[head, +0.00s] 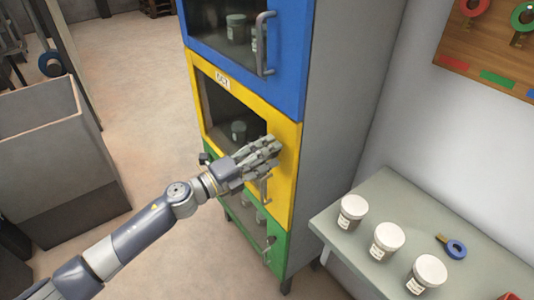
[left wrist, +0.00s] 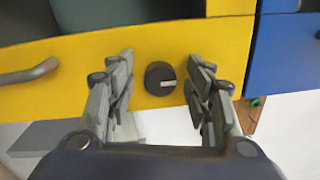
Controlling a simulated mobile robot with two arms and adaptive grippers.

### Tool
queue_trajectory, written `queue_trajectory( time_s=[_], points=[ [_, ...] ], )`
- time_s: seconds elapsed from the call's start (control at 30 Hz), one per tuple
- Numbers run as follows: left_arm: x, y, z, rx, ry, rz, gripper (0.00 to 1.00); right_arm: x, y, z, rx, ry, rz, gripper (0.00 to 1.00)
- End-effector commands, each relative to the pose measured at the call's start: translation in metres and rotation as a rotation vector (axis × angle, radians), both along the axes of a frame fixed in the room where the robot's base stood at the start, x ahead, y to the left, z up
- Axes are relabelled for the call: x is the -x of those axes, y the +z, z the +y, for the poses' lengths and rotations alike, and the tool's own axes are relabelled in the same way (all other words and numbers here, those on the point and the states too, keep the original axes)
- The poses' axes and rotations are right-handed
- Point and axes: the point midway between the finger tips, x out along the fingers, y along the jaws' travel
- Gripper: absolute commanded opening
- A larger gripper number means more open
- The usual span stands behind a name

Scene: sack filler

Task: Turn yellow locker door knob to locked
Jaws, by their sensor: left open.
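The yellow locker door (head: 285,153) is shut, in the middle of a tall locker between a blue and a green door. In the head view my left gripper (head: 275,147) is in front of the yellow door and hides the knob. My right gripper is not in view.
A blue door (head: 285,95) is above and a green door (head: 278,250) below, each with a handle. A grey shelf (head: 345,245) at right holds white-lidded jars (head: 387,238) and a blue-ringed key (head: 455,248). A grey bin (head: 45,130) stands at left. Floor between is clear.

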Motion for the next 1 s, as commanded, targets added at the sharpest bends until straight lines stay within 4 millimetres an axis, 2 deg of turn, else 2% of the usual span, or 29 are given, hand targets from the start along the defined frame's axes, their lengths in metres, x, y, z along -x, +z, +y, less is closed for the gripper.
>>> queue_trajectory(
  time_s=[0.13,0.4,0.6,0.77,1.0],
  points=[
    [0.009,-0.003,0.014,-0.001,0.001,0.003,0.48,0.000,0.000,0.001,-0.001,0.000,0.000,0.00],
    [0.044,-0.006,0.061,-0.003,0.002,0.004,0.48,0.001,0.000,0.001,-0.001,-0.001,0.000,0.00],
    [0.062,-0.006,0.086,0.000,0.000,0.003,0.48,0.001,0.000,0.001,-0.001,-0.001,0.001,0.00],
    [0.068,-0.006,0.095,-0.002,0.000,0.000,0.48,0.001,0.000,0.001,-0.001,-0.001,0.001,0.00],
    [0.070,-0.006,0.096,-0.002,-0.001,0.000,0.48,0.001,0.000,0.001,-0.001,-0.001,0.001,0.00]
  ],
)
